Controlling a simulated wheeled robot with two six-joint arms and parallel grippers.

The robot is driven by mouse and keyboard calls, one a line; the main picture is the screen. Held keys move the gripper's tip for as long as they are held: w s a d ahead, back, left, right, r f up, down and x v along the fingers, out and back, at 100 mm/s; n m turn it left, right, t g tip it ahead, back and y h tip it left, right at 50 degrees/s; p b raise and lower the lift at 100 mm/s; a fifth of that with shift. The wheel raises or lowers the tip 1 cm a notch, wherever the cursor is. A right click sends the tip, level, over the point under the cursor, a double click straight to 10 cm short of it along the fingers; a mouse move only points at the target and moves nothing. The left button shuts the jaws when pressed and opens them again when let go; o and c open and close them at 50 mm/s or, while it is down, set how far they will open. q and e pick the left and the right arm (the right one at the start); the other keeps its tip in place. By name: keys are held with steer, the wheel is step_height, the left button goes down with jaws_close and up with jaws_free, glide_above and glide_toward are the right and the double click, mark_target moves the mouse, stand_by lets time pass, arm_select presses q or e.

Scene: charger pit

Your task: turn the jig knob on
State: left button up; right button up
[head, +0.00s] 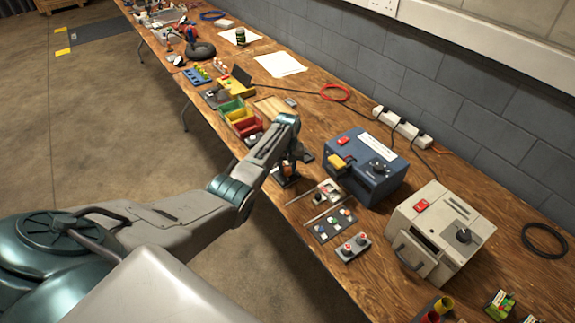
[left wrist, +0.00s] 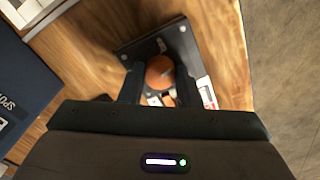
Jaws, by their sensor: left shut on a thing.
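The jig is a dark plate (left wrist: 133,50) with a round orange-brown knob (left wrist: 160,72), close under the left wrist camera. My left gripper (left wrist: 160,88) is shut on the knob, with one dark finger on each side of it. In the head view my left gripper (head: 287,168) points down at the jig near the front edge of the bench, and the arm and fingers hide most of the knob. The knob's turn angle cannot be read. My right gripper is not in view.
A blue box (head: 352,178) with a dial stands right of the jig, and a beige box (head: 428,243) stands beyond it. Small plates with buttons (head: 333,224) lie in front. Coloured bins (head: 240,118) stand to the left. The wooden bench (head: 330,115) has clear room behind.

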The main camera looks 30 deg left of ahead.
arm_select(q)
steer(key=m+p, duration=0.1)
steer(key=m, duration=0.2)
steer(key=shift+r+m, duration=0.15)
steer(key=shift+m, duration=0.15)
steer(key=m, duration=0.3)
steer(key=shift+m, duration=0.3)
steer(key=m, duration=0.4)
steer(key=shift+a+m+p, duration=0.1)
steer(key=shift+m+p, duration=0.2)
steer(key=shift+p, duration=0.1)
steer(key=shift+m, duration=1.8)
steer(key=o, duration=1)
steer(key=shift+c, duration=0.2)
